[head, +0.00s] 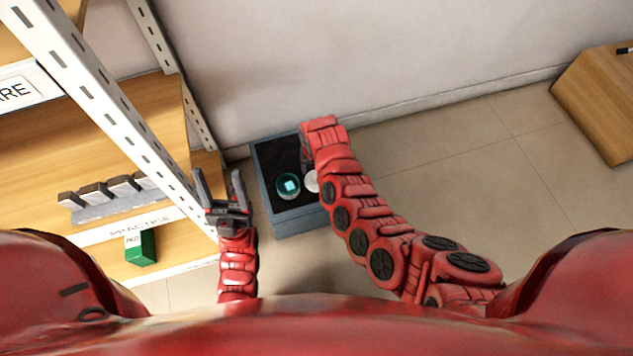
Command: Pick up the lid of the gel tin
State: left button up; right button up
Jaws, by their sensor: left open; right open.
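A round teal tin (288,187) with a pale blue-white block in it sits in a dark-lined grey-blue bin (262,185). A pale round disc (312,181), which looks like the lid, lies just right of the tin and is partly covered by my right arm. My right gripper (305,158) is over the bin, mostly hidden under its own red wrist; only a dark sliver shows, and I see nothing held in it. My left gripper (219,188) is open and empty, its fingers pointing up in the picture, left of the bin.
A wooden shelf unit (110,130) with a white perforated post stands at the left. It holds a row of dark-topped blocks (108,192) and a green box (141,248). A wooden box (600,105) is at the far right. The floor right of the bin is clear.

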aim_at(316, 177)
jog(key=f+b, duration=0.1)
jog(key=f, duration=0.1)
jog(key=f+b, duration=0.1)
jog(key=f, duration=0.1)
jog(key=f+b, duration=0.1)
jog(key=f, duration=0.1)
jog(key=shift+w+d, duration=0.2)
jog(key=shift+w, duration=0.05)
jog(key=shift+r, duration=0.1)
jog(key=shift+c, duration=0.4)
grip_shut()
